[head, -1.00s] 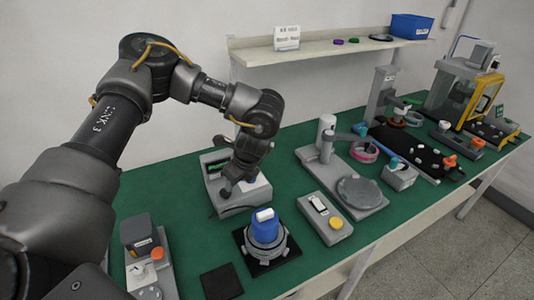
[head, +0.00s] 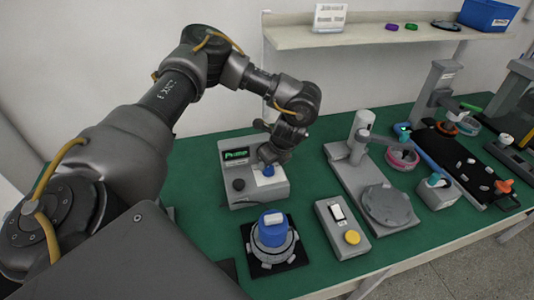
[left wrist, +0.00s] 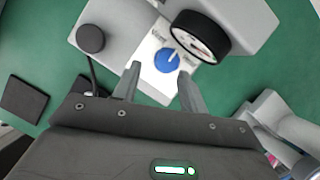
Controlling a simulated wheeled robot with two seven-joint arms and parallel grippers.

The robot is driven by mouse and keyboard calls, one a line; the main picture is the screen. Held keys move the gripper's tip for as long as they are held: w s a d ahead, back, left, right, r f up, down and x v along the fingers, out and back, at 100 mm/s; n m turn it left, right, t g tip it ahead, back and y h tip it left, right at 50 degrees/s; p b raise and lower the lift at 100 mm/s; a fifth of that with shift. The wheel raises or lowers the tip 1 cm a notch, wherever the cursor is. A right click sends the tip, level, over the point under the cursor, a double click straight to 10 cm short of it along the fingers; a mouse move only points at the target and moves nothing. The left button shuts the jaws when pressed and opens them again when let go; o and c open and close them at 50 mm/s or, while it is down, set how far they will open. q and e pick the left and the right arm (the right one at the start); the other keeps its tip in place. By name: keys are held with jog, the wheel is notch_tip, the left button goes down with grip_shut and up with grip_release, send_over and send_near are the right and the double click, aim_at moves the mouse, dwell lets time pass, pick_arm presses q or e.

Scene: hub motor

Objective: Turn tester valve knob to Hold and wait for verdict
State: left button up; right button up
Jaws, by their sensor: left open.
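The grey tester (head: 262,197) stands on the green bench, and its small screen (head: 235,155) shows green text that looks like "Pump". Its blue valve knob (left wrist: 167,60) sits on a white label plate in the left wrist view, with a pale pointer mark toward the upper right; the label words are too blurred to read surely. A round gauge (left wrist: 200,37) stands beside the knob. My left gripper (left wrist: 157,88) is open, its fingertips just short of the knob, one to each side. In the head view the left gripper (head: 270,156) hangs over the tester's right side.
A blue-topped round part (head: 272,230) sits in a grey fixture on a black mat in front of the tester. A grey switch box with a yellow button (head: 352,237) and a stand with a round plate (head: 388,203) are to the right. A shelf (head: 375,38) runs behind.

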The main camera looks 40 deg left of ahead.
aim_at(269, 168)
pick_arm(q)
jog(key=f, duration=0.1)
jog(key=w+f, duration=0.1)
jog(key=w+a+f, duration=0.1)
jog(key=f, duration=0.1)
jog(key=shift+w+f, duration=0.1)
jog(key=shift+w, duration=0.15)
jog(key=shift+s+f, duration=0.1)
jog(key=shift+s, duration=0.25)
jog(key=shift+s+a, duration=0.15)
jog(key=shift+s, duration=0.2)
jog(key=shift+a+f, duration=0.3)
jog(key=shift+w+a+f, duration=0.2)
jog(key=shift+w+f, duration=0.05)
jog(key=shift+w, duration=0.25)
jog(key=shift+d+r, duration=0.1)
jog(key=shift+d, duration=0.1)
jog(key=shift+d+r, duration=0.1)
jog(key=shift+r, duration=0.05)
jog(key=shift+c, duration=1.2)
jog(key=c, duration=0.5)
jog(key=shift+o, duration=0.2)
jog(key=shift+s, duration=0.2)
pick_arm(e)
jog(key=w, duration=0.3)
jog(key=shift+f, duration=0.2)
